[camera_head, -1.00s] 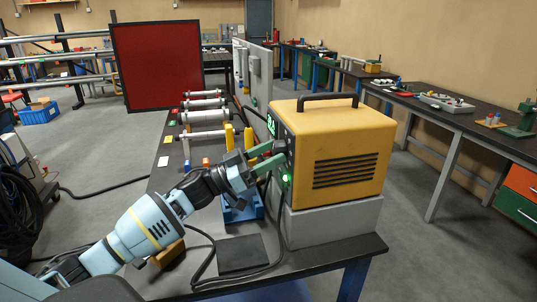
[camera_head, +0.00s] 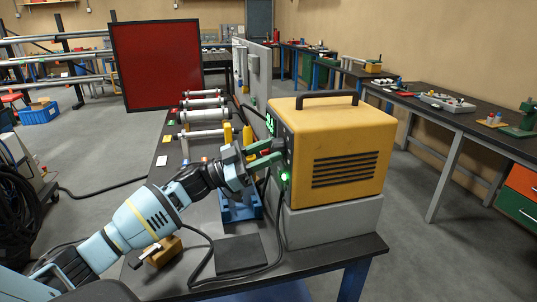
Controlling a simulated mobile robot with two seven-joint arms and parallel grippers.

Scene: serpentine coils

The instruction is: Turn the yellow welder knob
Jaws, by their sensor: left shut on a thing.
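The yellow welder (camera_head: 335,143) stands on a grey block (camera_head: 335,217) at the right end of the dark table. Its front panel faces left, with a green display (camera_head: 270,123) and a lit green light (camera_head: 285,177). The fingers are shut on the knob there. The knob itself is mostly hidden by the fingers and the steep angle of the panel. My right gripper is not in view.
A blue fixture (camera_head: 239,208) stands under my left wrist. A dark flat plate (camera_head: 240,254) and a black cable lie near the table's front edge. Several metal rollers (camera_head: 203,114) lie farther back. A red screen (camera_head: 157,66) stands behind.

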